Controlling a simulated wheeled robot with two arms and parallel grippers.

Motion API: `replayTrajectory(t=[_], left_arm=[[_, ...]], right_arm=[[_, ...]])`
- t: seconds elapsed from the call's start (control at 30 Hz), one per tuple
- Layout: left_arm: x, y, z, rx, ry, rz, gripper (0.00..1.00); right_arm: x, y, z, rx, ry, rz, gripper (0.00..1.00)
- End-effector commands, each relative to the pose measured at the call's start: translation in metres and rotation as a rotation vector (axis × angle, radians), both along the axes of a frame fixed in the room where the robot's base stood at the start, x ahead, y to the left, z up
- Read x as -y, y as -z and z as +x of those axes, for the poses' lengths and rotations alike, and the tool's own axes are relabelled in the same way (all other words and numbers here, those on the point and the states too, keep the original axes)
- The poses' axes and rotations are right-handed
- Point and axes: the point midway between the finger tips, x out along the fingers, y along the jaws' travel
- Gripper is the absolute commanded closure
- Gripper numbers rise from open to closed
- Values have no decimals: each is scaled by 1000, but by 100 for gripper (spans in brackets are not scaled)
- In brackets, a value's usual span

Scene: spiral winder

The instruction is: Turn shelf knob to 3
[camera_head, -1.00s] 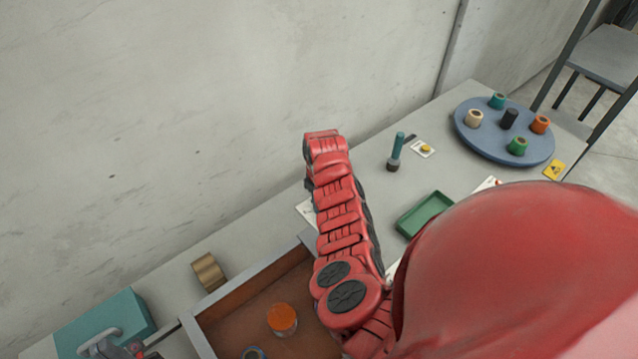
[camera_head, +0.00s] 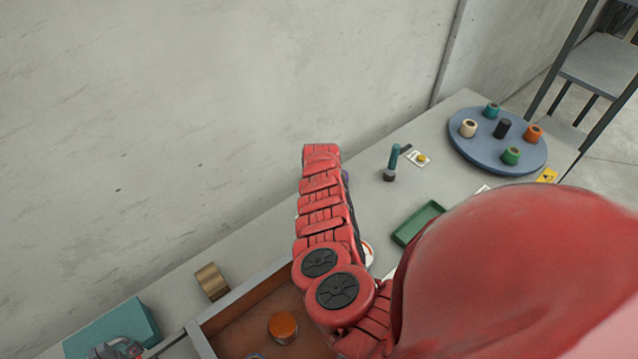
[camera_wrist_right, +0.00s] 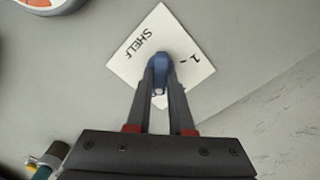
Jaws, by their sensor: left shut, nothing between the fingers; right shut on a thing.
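The blue shelf knob (camera_wrist_right: 159,68) is in the right wrist view, on a white card (camera_wrist_right: 185,45) printed "SHELF" with a "1" near its edge. My right gripper (camera_wrist_right: 160,84) is shut on the knob, a dark finger on each side. The other numerals are not visible, and I cannot tell the exact setting. In the head view my red right arm hides the knob and that gripper. My left gripper (camera_head: 121,348) is shut and empty at the lower left, by the teal box (camera_head: 112,330).
A wooden drawer or tray (camera_head: 240,328) holds an orange-topped jar (camera_head: 283,326). A green tray (camera_head: 417,222), a teal-handled tool (camera_head: 393,160) and a blue turntable (camera_head: 485,155) with several spools stand further right. The wall borders the table.

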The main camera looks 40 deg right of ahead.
Motion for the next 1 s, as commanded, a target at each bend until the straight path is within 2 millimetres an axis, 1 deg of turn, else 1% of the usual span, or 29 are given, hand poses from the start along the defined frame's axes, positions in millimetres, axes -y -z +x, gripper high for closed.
replayTrajectory(t=[0.2, 0.4, 0.93, 0.97, 1.0], left_arm=[[0, 2, 0, 0, 0, 0, 100], [0, 4, 0, 0, 0, 0, 100], [0, 4, 0, 0, 0, 0, 100], [0, 4, 0, 0, 0, 0, 100], [0, 4, 0, 0, 0, 0, 100]], right_arm=[[0, 0, 0, 0, 119, 3, 100], [0, 0, -1, -1, 182, 2, 100], [1, 0, 0, 1, 205, 1, 100], [1, 0, 0, 1, 205, 0, 78], [1, 0, 0, 1, 205, 0, 71]])
